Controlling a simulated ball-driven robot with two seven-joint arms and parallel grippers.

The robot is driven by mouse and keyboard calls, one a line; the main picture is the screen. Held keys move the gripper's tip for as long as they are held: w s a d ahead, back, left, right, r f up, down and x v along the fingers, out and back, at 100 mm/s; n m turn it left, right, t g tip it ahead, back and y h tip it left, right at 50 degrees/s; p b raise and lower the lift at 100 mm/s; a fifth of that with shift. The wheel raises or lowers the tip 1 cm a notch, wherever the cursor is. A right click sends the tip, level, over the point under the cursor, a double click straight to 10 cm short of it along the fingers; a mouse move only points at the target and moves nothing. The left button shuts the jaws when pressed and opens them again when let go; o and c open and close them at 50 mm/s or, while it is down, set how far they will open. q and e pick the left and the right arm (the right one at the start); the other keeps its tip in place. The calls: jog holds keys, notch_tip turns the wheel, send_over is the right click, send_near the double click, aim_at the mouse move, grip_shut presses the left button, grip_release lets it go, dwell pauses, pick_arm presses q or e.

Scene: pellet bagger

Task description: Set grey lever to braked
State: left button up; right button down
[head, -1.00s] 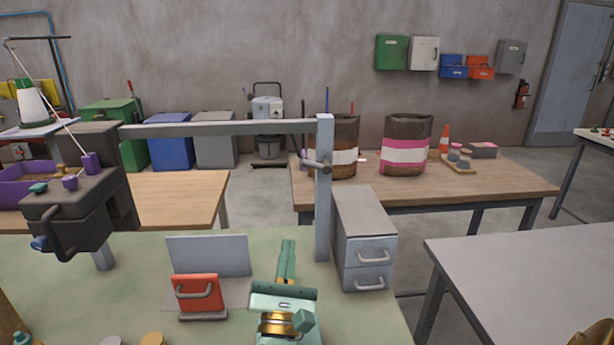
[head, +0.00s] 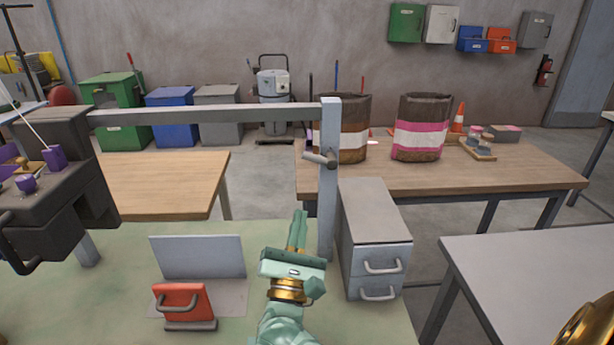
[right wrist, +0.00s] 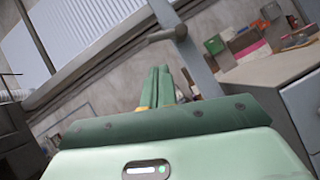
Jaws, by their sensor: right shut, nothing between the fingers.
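The grey lever (head: 320,159) is a short bar with a rounded end on the upright grey post (head: 328,200), pointing to the left. It also shows in the right wrist view (right wrist: 167,35), above my fingers. My right gripper (head: 299,218) is pale green with a brass wrist. It is shut and empty, with its fingers pointing up and away, below the lever and left of the post. It looks apart from the lever. Its closed fingers also show in the right wrist view (right wrist: 158,75). My left gripper is not in view.
A grey drawer cabinet (head: 372,225) stands right of the post. A red block with a handle (head: 182,302) and an upright grey plate (head: 198,257) are left of my gripper. A horizontal grey beam (head: 210,113) joins the post to a dark machine (head: 62,190) at left.

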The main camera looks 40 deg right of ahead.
aim_at(318, 157)
jog(key=p+x, duration=0.1)
jog(key=x, duration=0.9)
